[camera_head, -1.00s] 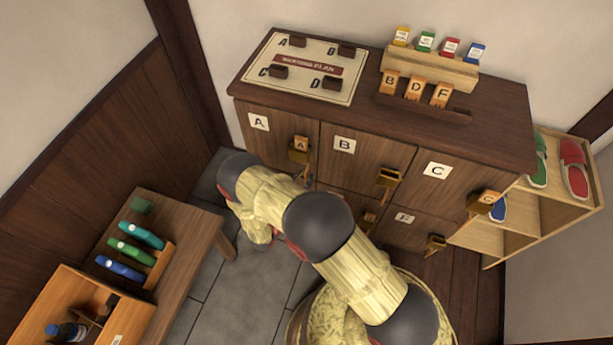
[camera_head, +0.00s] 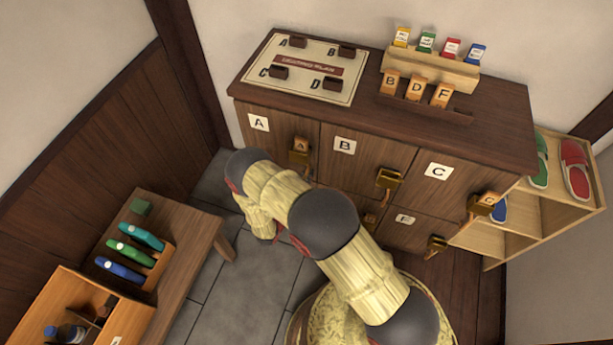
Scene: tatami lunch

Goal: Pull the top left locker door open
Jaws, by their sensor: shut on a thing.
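The top left locker door, marked A (camera_head: 258,122), is on the cabinet's front at the left. It looks flush with the front, but my arm covers its lower part. A brass lock with an orange A tag (camera_head: 300,146) sits at its right side. My pale, ribbed arm with dark joints reaches up from the lower right to just in front of this door. My gripper is hidden behind the arm, so its contact with the door or lock does not show.
Doors B (camera_head: 344,146) and C (camera_head: 438,172) sit to the right, with brass locks sticking out. A low wooden bench (camera_head: 190,235) with colored items stands at the left. Grey floor (camera_head: 235,275) is free between bench and arm. A slipper shelf (camera_head: 520,235) stands right.

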